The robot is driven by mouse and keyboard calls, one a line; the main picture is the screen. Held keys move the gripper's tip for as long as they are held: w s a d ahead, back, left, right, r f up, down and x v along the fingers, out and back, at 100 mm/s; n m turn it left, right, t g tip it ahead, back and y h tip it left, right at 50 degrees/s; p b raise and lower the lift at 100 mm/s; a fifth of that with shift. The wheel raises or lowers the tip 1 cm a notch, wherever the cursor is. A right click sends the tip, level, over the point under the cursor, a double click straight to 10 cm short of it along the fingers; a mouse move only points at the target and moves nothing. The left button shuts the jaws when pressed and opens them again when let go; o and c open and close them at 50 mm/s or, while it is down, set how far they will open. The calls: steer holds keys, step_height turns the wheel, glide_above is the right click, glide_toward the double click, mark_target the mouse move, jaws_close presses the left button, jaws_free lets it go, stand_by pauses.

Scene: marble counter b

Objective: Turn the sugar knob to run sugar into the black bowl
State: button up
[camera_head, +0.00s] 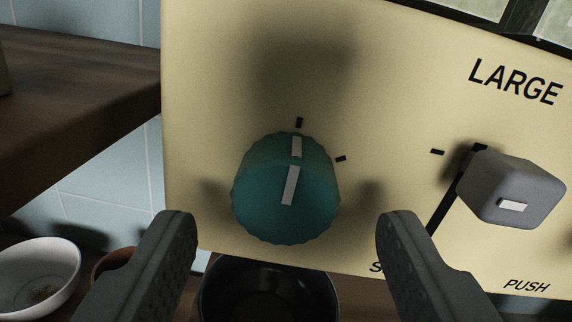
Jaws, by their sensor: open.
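A teal ridged knob (287,205) with a white pointer line sits on the cream front panel (390,70). Its pointer lies close to the upper black tick mark; a second tick is to its right. My gripper (285,230) is open, with one finger on each side of the knob and gaps between the fingers and the knob. The black bowl (265,298) is below the panel, under the knob, and only partly in view. Its contents cannot be made out. The label near the knob is mostly hidden by my right finger.
A grey square knob (510,187) stands out at the right, under the word LARGE and above PUSH. A white bowl (38,275) and a brown bowl (110,265) are at the lower left. A dark wooden shelf (80,100) is at the left, before blue tiles.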

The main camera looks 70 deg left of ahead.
steer(key=shift+x, duration=1.15)
steer(key=c, duration=1)
